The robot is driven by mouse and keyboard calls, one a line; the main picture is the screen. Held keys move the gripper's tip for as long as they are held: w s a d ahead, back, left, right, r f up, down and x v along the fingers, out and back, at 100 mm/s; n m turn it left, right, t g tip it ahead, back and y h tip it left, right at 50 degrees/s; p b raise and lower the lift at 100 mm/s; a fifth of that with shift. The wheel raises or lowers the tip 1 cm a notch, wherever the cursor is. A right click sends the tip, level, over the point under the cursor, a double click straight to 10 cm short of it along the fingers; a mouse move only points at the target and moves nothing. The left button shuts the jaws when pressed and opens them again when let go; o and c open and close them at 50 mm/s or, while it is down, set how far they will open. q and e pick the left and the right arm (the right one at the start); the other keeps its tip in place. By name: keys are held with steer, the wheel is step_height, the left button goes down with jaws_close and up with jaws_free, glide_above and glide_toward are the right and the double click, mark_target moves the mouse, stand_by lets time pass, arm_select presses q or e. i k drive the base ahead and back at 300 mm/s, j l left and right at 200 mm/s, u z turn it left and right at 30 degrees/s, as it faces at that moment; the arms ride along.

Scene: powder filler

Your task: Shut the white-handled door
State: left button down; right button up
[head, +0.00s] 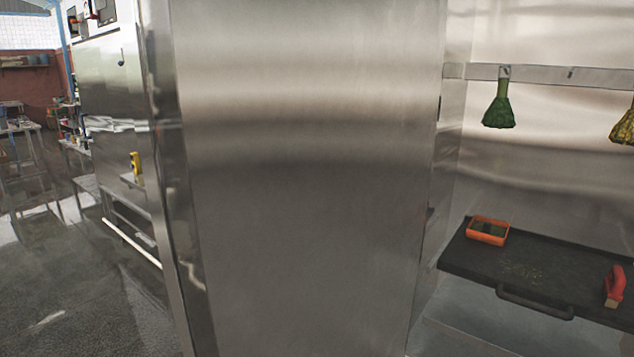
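A large brushed-steel panel (310,180) fills the middle of the head view, close to me. I cannot tell whether it is an open door or a fixed side wall. No white handle shows clearly on it. A long thin white bar (131,243) runs low along the steel equipment (105,85) at the left; I cannot tell whether it is a door handle. Neither of my grippers is in view.
Right of the panel is an open steel bay with a black tray (540,268), an orange box (487,230) and a red-handled tool (615,286). A green brush (499,105) and a yellow brush (625,128) hang above. Open floor (70,285) lies at the left.

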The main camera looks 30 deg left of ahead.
mark_target(287, 149)
steer(key=k+j+z, duration=0.1)
steer(key=j, duration=0.25)
steer(key=k+j+z, duration=0.1)
steer(key=j, duration=0.2)
steer(key=k+j+z, duration=0.1)
steer(key=j, duration=0.2)
steer(key=k+j+z, duration=0.1)
steer(key=i+j+z, duration=0.2)
steer(key=j, duration=1.4)
steer(key=k, duration=0.1)
